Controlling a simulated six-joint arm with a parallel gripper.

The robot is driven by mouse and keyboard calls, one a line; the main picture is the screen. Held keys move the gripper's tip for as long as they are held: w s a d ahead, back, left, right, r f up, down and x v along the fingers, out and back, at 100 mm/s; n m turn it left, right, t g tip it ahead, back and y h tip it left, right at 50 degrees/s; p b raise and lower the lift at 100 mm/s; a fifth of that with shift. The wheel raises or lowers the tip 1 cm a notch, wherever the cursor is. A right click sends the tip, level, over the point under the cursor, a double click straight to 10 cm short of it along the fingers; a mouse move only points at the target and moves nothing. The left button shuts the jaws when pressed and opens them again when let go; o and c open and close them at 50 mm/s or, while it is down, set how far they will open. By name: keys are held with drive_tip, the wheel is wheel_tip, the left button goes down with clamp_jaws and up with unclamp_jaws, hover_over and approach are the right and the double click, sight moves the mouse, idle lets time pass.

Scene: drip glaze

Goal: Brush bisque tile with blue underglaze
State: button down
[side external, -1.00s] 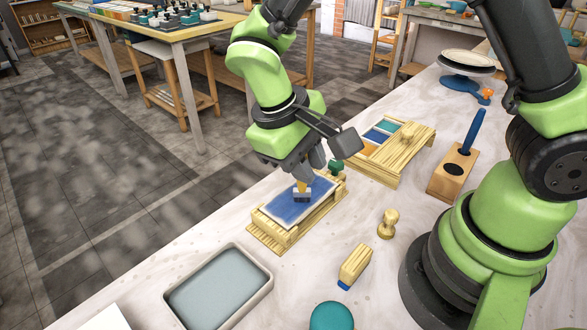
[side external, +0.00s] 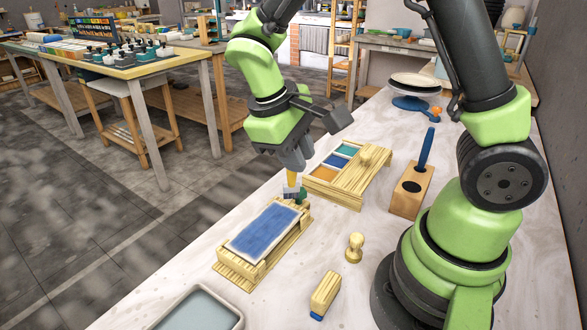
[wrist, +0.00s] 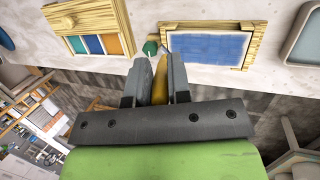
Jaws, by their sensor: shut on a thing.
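The tile (side external: 262,234) lies flat in a slatted wooden stand (side external: 240,279). Its face is blue, with a pale strip along the edges, and it also shows in the wrist view (wrist: 208,47). My gripper (side external: 296,164) is shut on a brush (side external: 291,178) with a yellow handle, which also shows between the fingers in the wrist view (wrist: 159,90). The brush head is just beyond the tile's far end, near a green knob (side external: 302,196); it looks clear of the tile. The bristle tips are partly hidden.
A wooden palette box (side external: 350,188) with teal, blue and orange wells stands beyond the tile. A wooden block (side external: 409,193) holds a blue tool. A wooden stamp (side external: 354,248), a blue-tipped wooden block (side external: 325,292) and a grey tray (side external: 200,312) stand nearby.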

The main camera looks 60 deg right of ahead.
drive_tip(key=shift+r, duration=2.5)
